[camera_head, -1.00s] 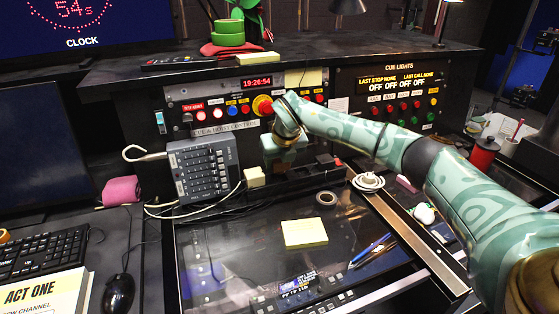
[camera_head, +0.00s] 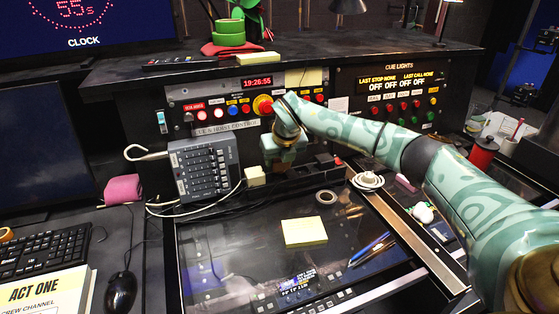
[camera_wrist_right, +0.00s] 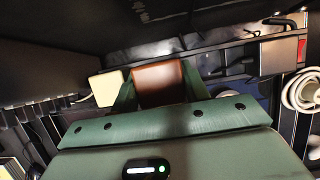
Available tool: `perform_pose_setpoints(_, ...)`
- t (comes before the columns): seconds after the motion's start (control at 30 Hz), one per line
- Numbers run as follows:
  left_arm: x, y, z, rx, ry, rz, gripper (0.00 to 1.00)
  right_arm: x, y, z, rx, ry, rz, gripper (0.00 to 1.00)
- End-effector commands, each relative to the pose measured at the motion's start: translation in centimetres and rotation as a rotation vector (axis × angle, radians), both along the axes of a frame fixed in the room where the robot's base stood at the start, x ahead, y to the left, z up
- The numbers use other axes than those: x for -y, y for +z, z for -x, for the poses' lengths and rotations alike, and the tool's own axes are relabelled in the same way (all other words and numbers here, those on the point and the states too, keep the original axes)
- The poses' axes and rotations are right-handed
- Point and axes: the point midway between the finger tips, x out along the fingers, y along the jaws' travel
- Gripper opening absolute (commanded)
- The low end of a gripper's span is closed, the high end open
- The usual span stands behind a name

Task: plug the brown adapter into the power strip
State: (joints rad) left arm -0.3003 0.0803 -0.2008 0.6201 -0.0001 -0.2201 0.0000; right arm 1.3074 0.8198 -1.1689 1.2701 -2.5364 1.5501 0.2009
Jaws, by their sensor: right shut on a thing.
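The brown adapter (camera_wrist_right: 160,85) is between the green fingers of my right gripper (camera_head: 284,165), which is shut on it, as the right wrist view shows. The hand is low over the dark power strip (camera_head: 305,184) behind the desk's glass panel. A cream adapter (camera_head: 255,176) sits at the strip's left end, beside the gripper. It also shows in the right wrist view (camera_wrist_right: 106,88). A black adapter (camera_head: 325,160) is to the right. Whether the brown adapter touches the strip cannot be told. My left gripper is not in view.
A grey fader box (camera_head: 203,168) with cables stands left of the strip. The cue panel (camera_head: 240,110) rises behind the hand. A coiled white cable (camera_head: 368,181) lies to the right. A tape roll (camera_head: 326,197) and yellow notes (camera_head: 304,232) lie in front.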

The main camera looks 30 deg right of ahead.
Motion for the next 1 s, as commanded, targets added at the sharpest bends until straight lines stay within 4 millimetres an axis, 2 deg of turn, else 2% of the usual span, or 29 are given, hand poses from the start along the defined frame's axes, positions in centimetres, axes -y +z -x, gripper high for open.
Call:
perform_pose_setpoints(0.93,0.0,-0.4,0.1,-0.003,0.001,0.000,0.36,0.0,-2.4,0.0,0.001,0.000,0.000,0.19)
perform_pose_setpoints(0.97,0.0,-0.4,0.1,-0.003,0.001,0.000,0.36,0.0,-2.4,0.0,0.001,0.000,0.000,0.48)
perform_pose_setpoints(1.0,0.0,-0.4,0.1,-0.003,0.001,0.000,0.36,0.0,-2.4,0.0,0.001,0.000,0.000,0.59)
